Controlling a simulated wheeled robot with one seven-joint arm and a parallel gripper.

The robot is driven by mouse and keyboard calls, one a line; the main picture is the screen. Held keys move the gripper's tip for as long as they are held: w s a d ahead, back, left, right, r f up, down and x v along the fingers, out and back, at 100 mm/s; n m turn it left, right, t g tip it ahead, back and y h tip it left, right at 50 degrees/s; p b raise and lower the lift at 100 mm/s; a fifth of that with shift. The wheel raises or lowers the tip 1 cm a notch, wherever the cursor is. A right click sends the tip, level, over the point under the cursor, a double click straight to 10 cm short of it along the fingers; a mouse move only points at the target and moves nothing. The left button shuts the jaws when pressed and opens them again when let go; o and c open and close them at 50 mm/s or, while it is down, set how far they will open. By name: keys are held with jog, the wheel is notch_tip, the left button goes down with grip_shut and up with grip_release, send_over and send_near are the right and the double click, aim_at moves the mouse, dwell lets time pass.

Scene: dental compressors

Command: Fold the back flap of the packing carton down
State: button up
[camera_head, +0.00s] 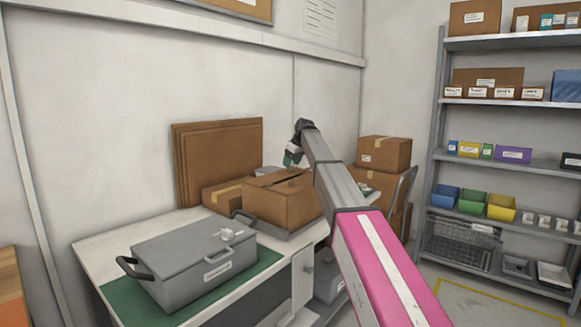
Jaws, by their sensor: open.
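The packing carton (288,208) is a brown cardboard box on the far part of the workbench. Its top shows flap pieces, one raised slightly at its left edge (262,180). I cannot tell clearly how each flap stands, and my arm hides the carton's right side. My gripper (292,158) is small in view at the arm's far end, above the back of the carton and apart from it, pointing down. It is open and holds nothing that I can see.
A grey lidded case (190,262) with black handles sits on a green mat (140,300) at the front. Flat cardboard sheets (222,155) lean on the wall behind a closed carton (225,195). Stacked boxes (384,153) and a shelf rack (480,160) stand to the right.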

jog(key=v, duration=0.8)
jog(key=shift+r, duration=0.15)
jog(key=shift+s+d, duration=0.1)
